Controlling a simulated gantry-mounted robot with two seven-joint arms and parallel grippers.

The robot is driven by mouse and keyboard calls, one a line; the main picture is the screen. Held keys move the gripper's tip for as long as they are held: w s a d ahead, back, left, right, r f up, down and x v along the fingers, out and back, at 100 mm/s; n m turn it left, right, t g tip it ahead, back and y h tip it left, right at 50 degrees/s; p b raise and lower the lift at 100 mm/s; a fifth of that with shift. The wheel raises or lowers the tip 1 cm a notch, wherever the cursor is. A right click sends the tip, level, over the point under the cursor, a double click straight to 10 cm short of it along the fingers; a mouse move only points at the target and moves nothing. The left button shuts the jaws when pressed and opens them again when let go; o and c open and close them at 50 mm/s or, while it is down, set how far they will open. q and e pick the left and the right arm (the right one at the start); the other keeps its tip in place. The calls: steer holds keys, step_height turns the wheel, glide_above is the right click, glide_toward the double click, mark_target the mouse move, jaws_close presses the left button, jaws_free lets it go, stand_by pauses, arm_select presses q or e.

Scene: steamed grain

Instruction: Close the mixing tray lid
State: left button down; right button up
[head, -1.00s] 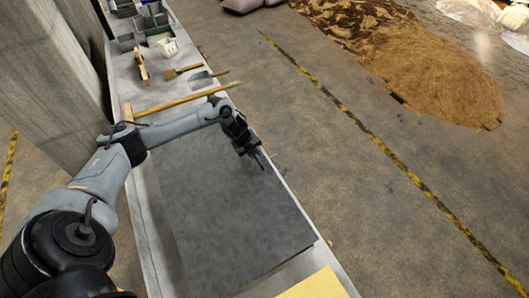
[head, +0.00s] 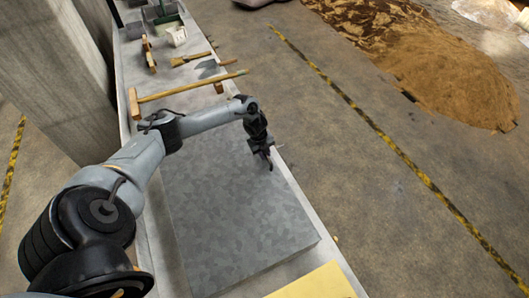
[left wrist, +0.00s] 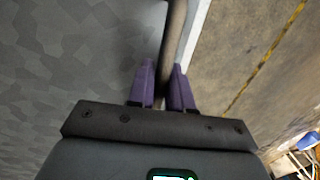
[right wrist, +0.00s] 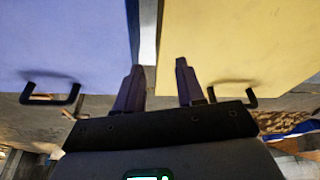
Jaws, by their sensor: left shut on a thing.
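The mixing tray lid (head: 235,210) is a grey mottled metal panel lying over the tray on the long bench, and it looks flat or nearly so. A thin side face shows along its near and right edges. My left gripper (head: 266,160) is at the lid's right edge. The tray's inside is hidden.
A yellow panel (head: 315,283) lies at the near end of the bench. The right wrist view shows a blue panel (right wrist: 60,40) and the yellow panel (right wrist: 240,40), with black handles. A wooden-handled tool (head: 190,90) and a brush (head: 190,59) lie beyond the lid.

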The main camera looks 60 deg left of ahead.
arm_select(q)
steer(key=c, duration=1.4)
jaws_free()
steer(key=shift+s+f, duration=0.1)
steer(key=shift+f, duration=0.2)
steer(key=shift+o, duration=0.9)
steer(key=shift+d, duration=0.15)
steer(key=shift+r, duration=0.1)
steer(key=shift+r, duration=0.55)
step_height(320, 180, up, 10)
steer(key=s+p, duration=0.1)
steer(key=shift+s+f, duration=0.2)
steer(key=shift+s, duration=0.15)
steer(key=shift+f, duration=0.1)
